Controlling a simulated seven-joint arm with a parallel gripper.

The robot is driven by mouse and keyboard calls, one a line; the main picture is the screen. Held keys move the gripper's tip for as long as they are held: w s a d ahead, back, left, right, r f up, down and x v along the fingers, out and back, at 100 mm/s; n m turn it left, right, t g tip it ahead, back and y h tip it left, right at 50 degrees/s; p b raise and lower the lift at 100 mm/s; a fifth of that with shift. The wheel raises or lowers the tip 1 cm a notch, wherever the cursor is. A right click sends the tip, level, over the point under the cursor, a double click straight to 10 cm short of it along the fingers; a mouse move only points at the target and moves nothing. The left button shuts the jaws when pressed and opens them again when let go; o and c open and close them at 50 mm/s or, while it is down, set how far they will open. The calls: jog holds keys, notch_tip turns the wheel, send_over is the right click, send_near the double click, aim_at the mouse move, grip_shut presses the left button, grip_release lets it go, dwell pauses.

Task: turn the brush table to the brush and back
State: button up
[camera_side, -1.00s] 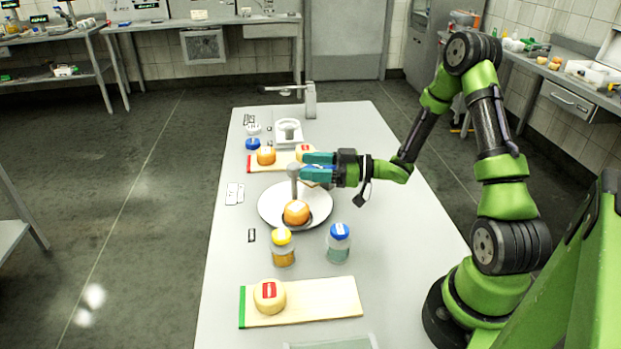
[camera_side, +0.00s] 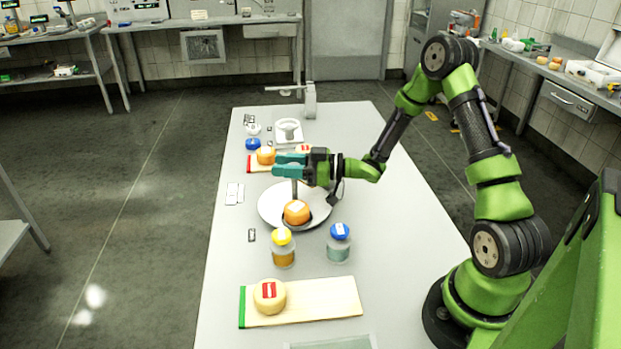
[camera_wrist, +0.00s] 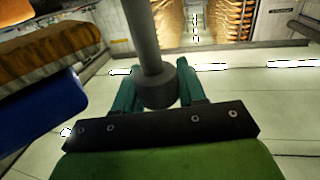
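The round grey turntable (camera_side: 270,208) lies flat on the white table. An orange cheese wheel (camera_side: 296,213) with a pale label sits on its near part. A grey upright post (camera_side: 295,188) rises at the turntable, behind the wheel; its top is hidden by my gripper. My gripper (camera_side: 288,164) is above the turntable, level, pointing left. In the wrist view a grey post (camera_wrist: 150,45) with a wide collar stands between the teal fingers (camera_wrist: 156,92). The fingers stand apart on both sides of it; I cannot tell whether they touch it. I cannot pick out the brush for certain.
A jar with a yellow lid (camera_side: 283,251) and one with a blue lid (camera_side: 339,245) stand just in front. A board (camera_side: 325,298) with a pale cheese wheel (camera_side: 269,296) is nearest. Behind are another board (camera_side: 254,163) with wheels and a grey stand (camera_side: 310,100).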

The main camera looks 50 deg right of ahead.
grip_shut()
jog(key=shift+s+n+g+y, duration=0.1)
jog(key=shift+n+g+y, duration=0.5)
jog(key=shift+y, duration=0.2)
jog(key=shift+s+a+n+g+y, duration=0.1)
jog(key=shift+s+n+g+y, duration=0.05)
jog(key=shift+n+g+y, duration=1)
jog(key=shift+s+a+n+g+y, duration=0.1)
jog(key=shift+s+n+g+y, duration=0.05)
jog(key=shift+n+g+y, duration=1)
jog(key=shift+s+g, duration=0.1)
jog(key=shift+g, duration=0.6)
jog(key=o, duration=0.7)
grip_release()
jog(key=shift+a, duration=0.1)
